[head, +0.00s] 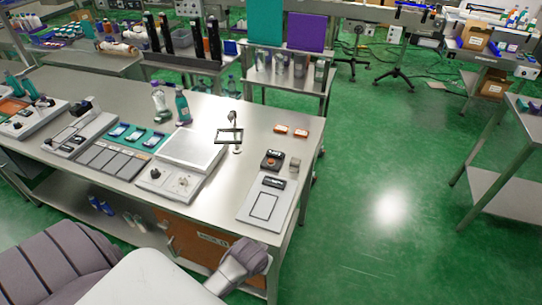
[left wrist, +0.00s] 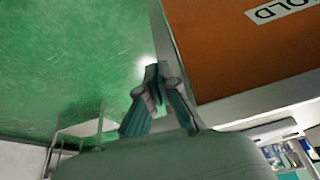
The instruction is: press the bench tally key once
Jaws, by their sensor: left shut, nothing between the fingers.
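At the right end of the steel bench (head: 240,120) lies a light grey panel (head: 246,218) with a black-outlined rectangle and a dark device (head: 273,182) on it. Just behind stands a small black unit (head: 272,160) with a reddish part, beside a small grey block (head: 295,164). I cannot tell for certain which of these is the tally key. My left gripper (left wrist: 156,80) is shut and empty in the left wrist view, close to an orange panel (left wrist: 235,50) with a label. In the head view my arm is low, in front of the bench; its fingertips cannot be made out there. My right gripper is not in view.
The orange panel (head: 190,240) is under the bench front. Green floor (head: 400,200) is free at the right.

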